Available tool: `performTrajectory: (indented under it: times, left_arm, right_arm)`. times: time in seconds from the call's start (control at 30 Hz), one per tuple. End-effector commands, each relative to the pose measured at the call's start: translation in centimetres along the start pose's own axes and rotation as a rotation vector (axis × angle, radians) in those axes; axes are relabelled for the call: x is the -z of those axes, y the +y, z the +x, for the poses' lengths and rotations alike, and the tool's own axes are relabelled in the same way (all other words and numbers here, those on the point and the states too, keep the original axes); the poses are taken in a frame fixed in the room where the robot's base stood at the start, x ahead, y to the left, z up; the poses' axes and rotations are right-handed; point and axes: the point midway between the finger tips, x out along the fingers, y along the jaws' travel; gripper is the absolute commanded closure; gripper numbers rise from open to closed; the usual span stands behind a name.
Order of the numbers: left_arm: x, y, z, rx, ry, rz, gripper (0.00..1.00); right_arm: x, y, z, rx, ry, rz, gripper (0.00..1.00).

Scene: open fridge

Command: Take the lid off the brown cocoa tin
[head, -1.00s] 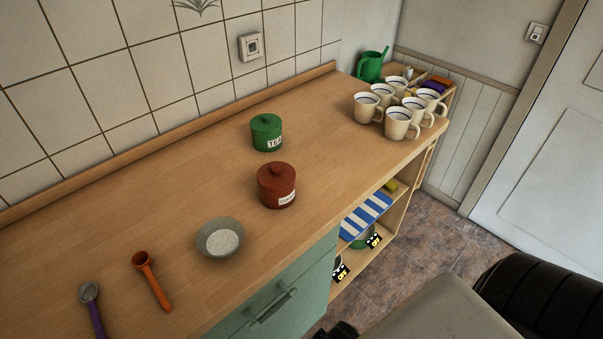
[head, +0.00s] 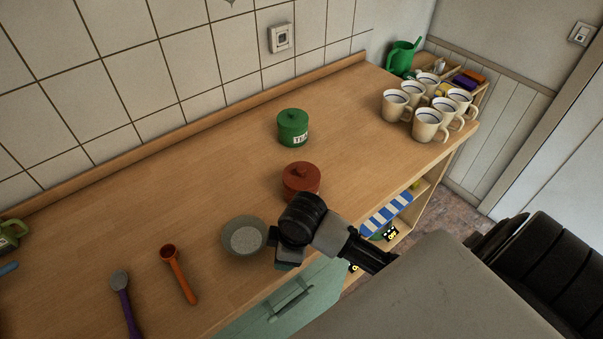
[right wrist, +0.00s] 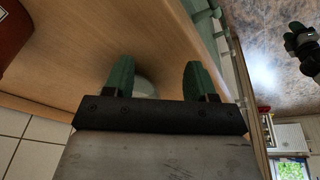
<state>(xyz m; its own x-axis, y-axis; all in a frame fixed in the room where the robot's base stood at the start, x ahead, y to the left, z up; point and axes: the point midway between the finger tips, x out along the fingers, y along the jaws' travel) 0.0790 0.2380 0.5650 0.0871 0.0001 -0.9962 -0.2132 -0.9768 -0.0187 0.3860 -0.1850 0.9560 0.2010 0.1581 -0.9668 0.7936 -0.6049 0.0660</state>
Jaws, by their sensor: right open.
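The brown cocoa tin (head: 290,190) stands on the counter with its knobbed lid (head: 302,174) on. My right arm hides its lower front and label in the head view. A reddish-brown part of the tin (right wrist: 12,35) shows at the top left of the right wrist view. My right gripper (head: 288,263) is at the counter's front edge, in front of the tin and beside the grey bowl. In the right wrist view its two green fingers (right wrist: 160,75) are apart with nothing gripped. My left gripper is not in the head view.
A green tea tin (head: 292,128) stands behind the cocoa tin. The bowl of white powder (head: 229,241) is left of my right gripper. An orange scoop (head: 180,275) and a purple-handled spoon (head: 124,300) lie further left. Several mugs (head: 430,124) stand at the right end.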

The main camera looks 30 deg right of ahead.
Motion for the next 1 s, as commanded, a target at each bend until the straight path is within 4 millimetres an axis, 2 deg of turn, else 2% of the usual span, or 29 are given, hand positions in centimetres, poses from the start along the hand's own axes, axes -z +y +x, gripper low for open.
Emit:
performTrajectory:
  times: [0.03,0.17,0.3,0.4,0.5,0.6,0.67,1.0]
  left_arm:
    - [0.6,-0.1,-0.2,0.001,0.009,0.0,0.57]
    - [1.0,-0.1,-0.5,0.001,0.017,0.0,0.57]
    - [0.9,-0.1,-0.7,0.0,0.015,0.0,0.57]
    - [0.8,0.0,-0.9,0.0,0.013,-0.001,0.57]
    - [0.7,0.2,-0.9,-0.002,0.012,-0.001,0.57]
    - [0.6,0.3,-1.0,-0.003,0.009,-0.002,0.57]
    - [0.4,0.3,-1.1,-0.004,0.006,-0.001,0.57]
    - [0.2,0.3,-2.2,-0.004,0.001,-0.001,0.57]
  right_arm:
    - [0.7,2.0,-0.8,-0.002,-0.017,-0.079,0.44]
    - [1.9,7.2,-3.4,0.025,-0.083,-0.302,0.44]
    - [1.9,13.5,-8.0,0.069,-0.165,-0.503,0.44]
    - [1.5,16.8,-11.4,0.103,-0.199,-0.588,0.44]
    - [1.1,18.9,-14.0,0.127,-0.214,-0.641,0.44]
    - [0.7,20.1,-15.6,0.143,-0.219,-0.668,0.44]
    - [0.6,20.3,-15.6,0.151,-0.219,-0.676,0.44]
    - [-0.6,20.1,-11.2,0.154,-0.218,-0.679,0.44]
